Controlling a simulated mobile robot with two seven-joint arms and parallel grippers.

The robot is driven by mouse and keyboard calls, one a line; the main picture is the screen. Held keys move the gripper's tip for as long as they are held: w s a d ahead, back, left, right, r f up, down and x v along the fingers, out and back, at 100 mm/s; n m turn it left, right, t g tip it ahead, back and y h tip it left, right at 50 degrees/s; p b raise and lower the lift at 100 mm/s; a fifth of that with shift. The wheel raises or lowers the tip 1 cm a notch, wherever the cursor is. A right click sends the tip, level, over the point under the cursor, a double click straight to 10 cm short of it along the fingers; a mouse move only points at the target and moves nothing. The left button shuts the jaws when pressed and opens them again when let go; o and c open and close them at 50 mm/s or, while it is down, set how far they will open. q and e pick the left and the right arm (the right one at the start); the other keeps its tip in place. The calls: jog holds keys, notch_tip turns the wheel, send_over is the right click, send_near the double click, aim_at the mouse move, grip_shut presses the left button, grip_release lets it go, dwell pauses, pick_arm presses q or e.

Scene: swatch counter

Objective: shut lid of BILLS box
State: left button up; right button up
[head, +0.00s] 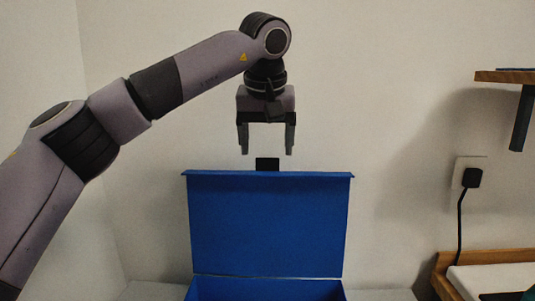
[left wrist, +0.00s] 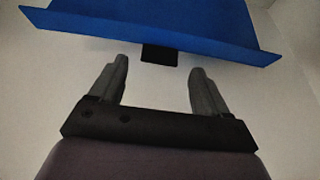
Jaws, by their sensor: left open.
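The blue box (head: 265,290) stands at the bottom middle of the head view, mostly cut off by the frame edge. Its blue lid (head: 267,225) stands open and upright, with a black tab (head: 267,164) at its top edge. No BILLS label is readable. My left gripper (head: 267,150) is open and empty, pointing down just above the tab. In the left wrist view the lid (left wrist: 160,22) and the tab (left wrist: 160,55) show beyond the open fingers of my left gripper (left wrist: 158,80). The fingers appear apart from the tab. My right gripper is not in view.
A wooden tray or frame (head: 447,277) with a white inside sits at the lower right. A wall shelf (head: 505,77) hangs at the upper right. A black plug (head: 471,178) with a cable sits in a wall socket. The wall around the lid is clear.

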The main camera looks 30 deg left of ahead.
pick_arm(q)
jog(key=shift+x, duration=1.4)
grip_shut()
jog(key=shift+d, duration=0.1)
